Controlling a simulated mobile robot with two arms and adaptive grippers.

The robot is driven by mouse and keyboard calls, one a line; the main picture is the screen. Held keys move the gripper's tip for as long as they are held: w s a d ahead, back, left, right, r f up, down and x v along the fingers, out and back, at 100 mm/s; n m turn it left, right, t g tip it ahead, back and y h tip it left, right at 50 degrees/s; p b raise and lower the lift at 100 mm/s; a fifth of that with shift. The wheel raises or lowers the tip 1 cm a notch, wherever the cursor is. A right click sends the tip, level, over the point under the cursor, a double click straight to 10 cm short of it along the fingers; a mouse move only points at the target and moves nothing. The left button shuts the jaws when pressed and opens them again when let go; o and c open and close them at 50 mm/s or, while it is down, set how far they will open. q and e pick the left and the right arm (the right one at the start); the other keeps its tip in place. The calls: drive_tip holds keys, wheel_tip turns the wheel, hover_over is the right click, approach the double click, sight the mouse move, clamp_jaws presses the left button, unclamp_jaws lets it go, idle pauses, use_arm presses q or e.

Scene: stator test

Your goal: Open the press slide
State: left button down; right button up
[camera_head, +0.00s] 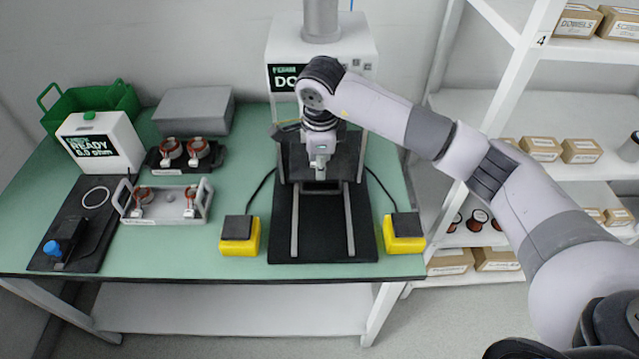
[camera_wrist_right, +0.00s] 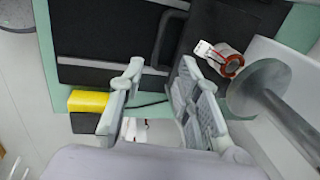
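The press (camera_head: 365,60) stands at the back middle of the green bench. Its black base (camera_head: 322,225) carries two pale rails running toward the front edge. The dark slide (camera_head: 350,160) sits back under the press head, partly hidden by my right arm. My right gripper (camera_head: 320,165) points down in front of the press. In the right wrist view, its two fingers (camera_wrist_right: 161,70) are apart with nothing between them. A dark bar handle (camera_wrist_right: 170,38) lies just beyond the fingertips; contact cannot be told. A stator with copper windings (camera_wrist_right: 225,60) shows beside the grey round ram (camera_wrist_right: 258,88). My left gripper is not in view.
Yellow buttons (camera_head: 240,245) and (camera_head: 404,243) flank the base, with black cables. A grey fixture with stators (camera_head: 165,215), a tester (camera_head: 105,140) and a green bin (camera_head: 120,97) stand left. Shelves (camera_head: 510,110) stand right. The rails' front part is clear.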

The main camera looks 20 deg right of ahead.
sight(320, 191)
drive_tip(key=f, duration=0.3)
drive_tip(key=w+f+p, duration=0.1)
drive_tip(key=f, duration=0.3)
drive_tip(key=w+f+p, duration=0.1)
drive_tip(key=f, duration=0.3)
drive_tip(key=shift+d, duration=0.25)
drive_tip(key=shift+c, duration=0.3)
clamp_jaws()
